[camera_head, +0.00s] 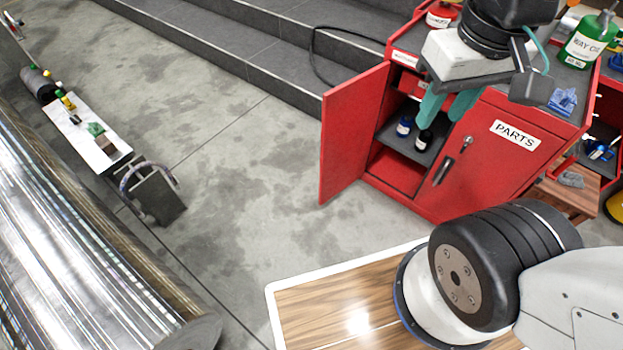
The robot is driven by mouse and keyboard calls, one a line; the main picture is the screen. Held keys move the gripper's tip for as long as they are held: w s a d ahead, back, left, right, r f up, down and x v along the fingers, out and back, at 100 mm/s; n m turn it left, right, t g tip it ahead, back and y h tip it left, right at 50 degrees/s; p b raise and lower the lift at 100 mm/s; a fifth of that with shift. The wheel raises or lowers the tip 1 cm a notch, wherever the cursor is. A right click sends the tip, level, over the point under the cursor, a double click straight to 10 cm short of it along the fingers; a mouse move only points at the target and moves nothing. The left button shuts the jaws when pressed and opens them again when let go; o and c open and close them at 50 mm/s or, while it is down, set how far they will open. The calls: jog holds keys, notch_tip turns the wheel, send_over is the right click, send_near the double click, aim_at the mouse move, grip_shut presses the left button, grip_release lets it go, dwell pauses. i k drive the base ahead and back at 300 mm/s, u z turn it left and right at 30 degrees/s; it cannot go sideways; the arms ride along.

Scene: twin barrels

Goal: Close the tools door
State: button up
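A red cabinet (490,185) stands at the right. Its left door (352,137) is swung wide open toward the left front, and no lettering shows on the face in view. Its right door (516,152), marked PARTS, is shut, with a dark handle (444,170) near its left edge. My gripper (442,121) hangs in front of the upper part of the open compartment, right of the open door. Its two teal fingers are apart, with nothing seen held between them. I cannot tell whether they touch the cabinet.
Two dark bottles (424,140) stand on the cabinet's inner shelf, close behind the fingers. Grey steps (262,62) lie behind. Concrete floor (240,165) left of the open door is clear.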

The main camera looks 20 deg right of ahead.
aim_at(350, 110)
jog(key=u, duration=0.05)
jog(key=k, duration=0.2)
jog(key=z, duration=0.2)
jog(key=i, duration=1.15)
jog(key=z, duration=0.4)
